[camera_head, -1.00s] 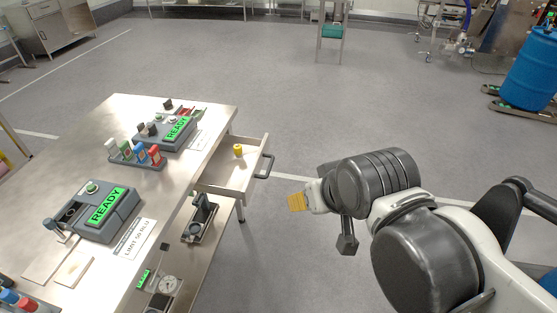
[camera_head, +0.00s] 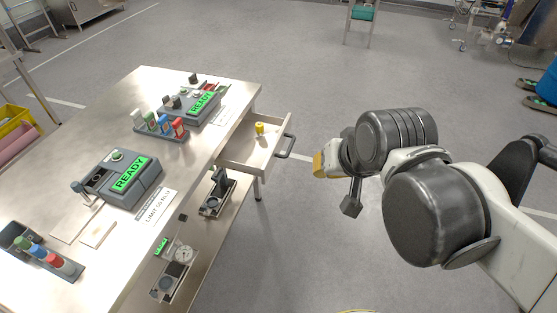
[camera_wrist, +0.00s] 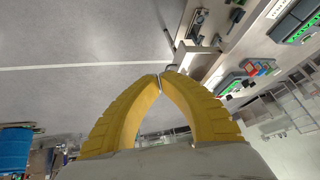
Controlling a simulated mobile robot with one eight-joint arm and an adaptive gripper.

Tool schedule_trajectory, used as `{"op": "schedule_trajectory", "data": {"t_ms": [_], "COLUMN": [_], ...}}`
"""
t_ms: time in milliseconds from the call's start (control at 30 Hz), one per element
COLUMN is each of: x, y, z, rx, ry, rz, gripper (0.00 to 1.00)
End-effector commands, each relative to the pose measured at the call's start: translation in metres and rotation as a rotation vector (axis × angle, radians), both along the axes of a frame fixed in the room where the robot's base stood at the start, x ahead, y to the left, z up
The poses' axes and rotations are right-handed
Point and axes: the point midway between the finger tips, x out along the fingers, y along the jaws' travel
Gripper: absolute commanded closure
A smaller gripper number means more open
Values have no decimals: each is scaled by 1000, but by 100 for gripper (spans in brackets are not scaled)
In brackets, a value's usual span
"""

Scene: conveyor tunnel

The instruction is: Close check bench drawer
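The check bench (camera_head: 110,195) is a metal table on the left in the head view. Its drawer (camera_head: 237,156) stands pulled out from the right side, with a dark bar handle (camera_head: 286,147) on its front. A small yellow cylinder (camera_head: 260,128) stands inside the drawer. My gripper (camera_head: 318,165) is to the right of the drawer, apart from the handle. In the wrist view its yellow fingers (camera_wrist: 161,77) meet at the tips with nothing seen between them. The drawer in that view lies just beyond the tips, partly hidden by them.
Consoles with green READY screens (camera_head: 130,174) and coloured bottles (camera_head: 160,124) stand on the bench. A lower shelf holds a dial gauge (camera_head: 183,254) and a stand (camera_head: 216,193). The floor (camera_head: 300,70) behind the drawer is clear. A blue barrel (camera_head: 547,82) is at far right.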

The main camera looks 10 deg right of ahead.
Motion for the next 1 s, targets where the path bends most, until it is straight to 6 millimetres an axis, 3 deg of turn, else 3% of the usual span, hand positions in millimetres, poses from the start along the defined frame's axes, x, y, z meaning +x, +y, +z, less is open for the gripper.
{"op": "schedule_trajectory", "data": {"t_ms": [133,267,467,600,800,1000], "x": [48,92,158,199,236,247], "y": [0,0,-3,-7,-12,-14], "z": [-4,-21,-67,-115,-183,-216], "rx": [200,374,610,749,876,922], "ry": [81,164,304,405,528,583], "rz": [-261,-514,-914,-1199,-1537,-1692], "gripper": [100,100,100,100,100,100]}}
